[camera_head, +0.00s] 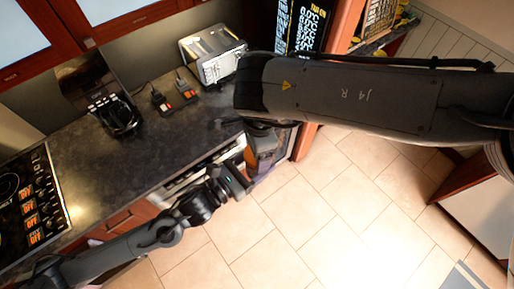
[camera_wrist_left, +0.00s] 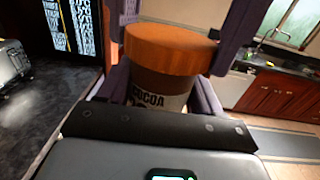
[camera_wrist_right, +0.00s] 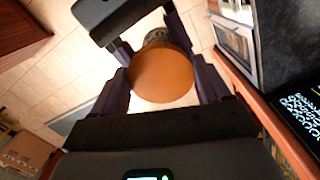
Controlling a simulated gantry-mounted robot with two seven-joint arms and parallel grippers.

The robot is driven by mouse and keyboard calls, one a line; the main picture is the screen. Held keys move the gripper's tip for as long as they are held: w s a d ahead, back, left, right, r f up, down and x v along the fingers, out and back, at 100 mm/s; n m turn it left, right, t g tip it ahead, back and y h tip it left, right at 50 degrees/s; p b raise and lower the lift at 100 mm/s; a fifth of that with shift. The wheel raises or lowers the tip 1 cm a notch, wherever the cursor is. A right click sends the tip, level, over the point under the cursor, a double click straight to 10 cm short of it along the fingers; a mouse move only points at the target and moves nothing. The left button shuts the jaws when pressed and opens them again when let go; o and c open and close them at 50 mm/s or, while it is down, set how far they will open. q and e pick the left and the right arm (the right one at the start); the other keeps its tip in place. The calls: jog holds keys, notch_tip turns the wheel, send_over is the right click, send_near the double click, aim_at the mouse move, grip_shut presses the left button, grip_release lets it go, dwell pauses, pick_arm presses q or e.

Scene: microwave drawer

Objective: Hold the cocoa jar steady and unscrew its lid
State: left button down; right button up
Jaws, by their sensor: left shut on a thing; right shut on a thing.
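My left gripper (camera_wrist_left: 160,97) is shut on the jar body, one finger on each side. My right gripper (camera_wrist_right: 163,72) is shut on the lid from above, its fingers on opposite sides of the rim. The right wrist view looks down on the round lid (camera_wrist_right: 162,75), which hides most of the jar. In the head view my arms hide most of the jar near the counter's front edge.
The dark counter (camera_head: 140,165) lies to the left, with a cooktop (camera_head: 28,200), a black appliance (camera_head: 117,115) and a silver toaster-like appliance (camera_head: 215,55). A screen with text (camera_head: 300,25) stands behind my right arm. The tiled floor (camera_head: 330,200) is clear.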

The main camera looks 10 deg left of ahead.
jog(key=shift+r, duration=0.25)
dwell(0.4)
jog(key=shift+r, duration=0.85)
jog(key=shift+w+r, duration=0.1)
jog(key=shift+r, duration=0.05)
